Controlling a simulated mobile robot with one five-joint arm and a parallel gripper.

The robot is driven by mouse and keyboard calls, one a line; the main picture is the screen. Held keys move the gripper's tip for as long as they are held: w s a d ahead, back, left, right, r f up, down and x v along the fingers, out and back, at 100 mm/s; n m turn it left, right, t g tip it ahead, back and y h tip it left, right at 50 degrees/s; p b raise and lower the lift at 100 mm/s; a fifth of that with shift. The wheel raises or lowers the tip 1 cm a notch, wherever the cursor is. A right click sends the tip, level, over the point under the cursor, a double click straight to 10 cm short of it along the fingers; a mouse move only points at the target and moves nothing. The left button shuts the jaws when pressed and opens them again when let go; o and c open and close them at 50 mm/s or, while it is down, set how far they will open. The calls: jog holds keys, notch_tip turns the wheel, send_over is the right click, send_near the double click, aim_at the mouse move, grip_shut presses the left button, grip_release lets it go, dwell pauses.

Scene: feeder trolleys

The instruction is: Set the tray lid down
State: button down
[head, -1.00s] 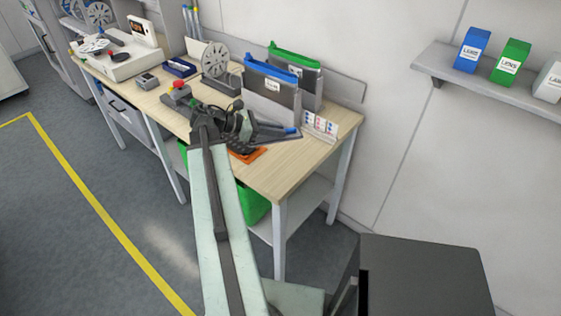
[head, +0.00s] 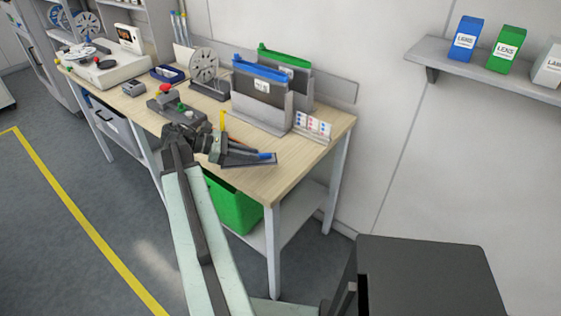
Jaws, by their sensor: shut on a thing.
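My gripper (head: 238,154) is at the front edge of the wooden bench, at its right part. It is shut on a thin, dark grey, flat piece, which I take to be the tray lid (head: 256,162). A small blue part shows at the right end of the piece. The lid lies low over or at the bench top; I cannot tell whether it touches. My gripper hides its left part. The tray itself cannot be made out.
The bench (head: 305,150) holds two upright holders, one with a blue top (head: 262,92) and one with a green top (head: 290,75), behind my gripper. A small card stand (head: 312,126), a reel (head: 204,66) and a red-button box (head: 165,98) stand nearby. A green bin (head: 235,205) is underneath.

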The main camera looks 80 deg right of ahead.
send_over(280, 164)
jog(key=shift+w+a+f+b, duration=0.25)
jog(key=shift+w+f+b, duration=0.1)
jog(key=shift+f, duration=0.15)
jog(key=shift+s+d+f, duration=0.15)
jog(key=shift+s+d, duration=0.1)
jog(key=shift+s, duration=0.3)
notch_tip(280, 164, down, 4)
jog(key=b, duration=0.4)
jog(key=shift+w, duration=0.15)
jog(key=shift+r, duration=0.4)
jog(key=shift+f, duration=0.15)
jog(key=c, duration=1.4)
grip_release()
